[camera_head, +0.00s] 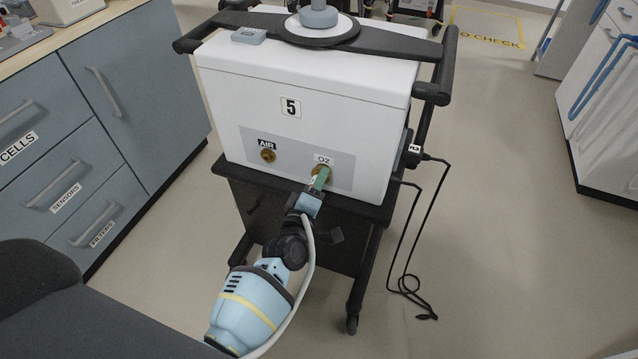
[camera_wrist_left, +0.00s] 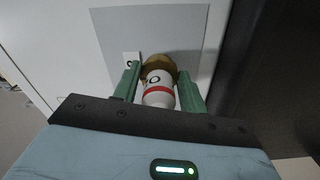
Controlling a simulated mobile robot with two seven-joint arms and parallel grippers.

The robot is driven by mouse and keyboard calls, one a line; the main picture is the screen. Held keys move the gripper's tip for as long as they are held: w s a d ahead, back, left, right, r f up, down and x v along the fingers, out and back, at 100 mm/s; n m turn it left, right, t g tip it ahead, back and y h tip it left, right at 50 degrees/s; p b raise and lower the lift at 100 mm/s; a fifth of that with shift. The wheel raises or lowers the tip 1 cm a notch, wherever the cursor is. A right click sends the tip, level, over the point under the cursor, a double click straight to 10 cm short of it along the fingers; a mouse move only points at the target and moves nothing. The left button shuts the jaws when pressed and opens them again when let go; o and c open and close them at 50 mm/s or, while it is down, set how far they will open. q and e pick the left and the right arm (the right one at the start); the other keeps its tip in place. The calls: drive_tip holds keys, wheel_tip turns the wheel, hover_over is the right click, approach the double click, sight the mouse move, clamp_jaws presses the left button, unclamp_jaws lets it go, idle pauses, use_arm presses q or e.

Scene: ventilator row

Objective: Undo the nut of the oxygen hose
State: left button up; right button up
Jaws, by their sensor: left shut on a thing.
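The ventilator (camera_head: 330,85), a white box marked 5, stands on a dark cart. Its O2 port, with a brass nut (camera_head: 317,172), is at the right of the grey front panel; my gripper partly covers it. In the left wrist view the brass nut (camera_wrist_left: 157,66) sits against the panel, with the white, red-banded hose end (camera_wrist_left: 159,92) in front of it. The green fingers of my left gripper (camera_head: 321,179) are shut on the nut, one on either side, as the left wrist view (camera_wrist_left: 160,84) shows. My right gripper is not in view.
The brass AIR port (camera_head: 267,156) is left of the O2 port. A pale hose (camera_head: 308,262) runs down beside my left arm. A black power cable (camera_head: 405,282) hangs at the cart's right. Blue-grey drawers (camera_head: 60,150) stand left; open floor lies right.

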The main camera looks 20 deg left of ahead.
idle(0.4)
use_arm(q)
drive_tip(key=o, duration=1)
drive_tip(key=shift+s+p, duration=0.4)
drive_tip(key=shift+s, duration=3.5)
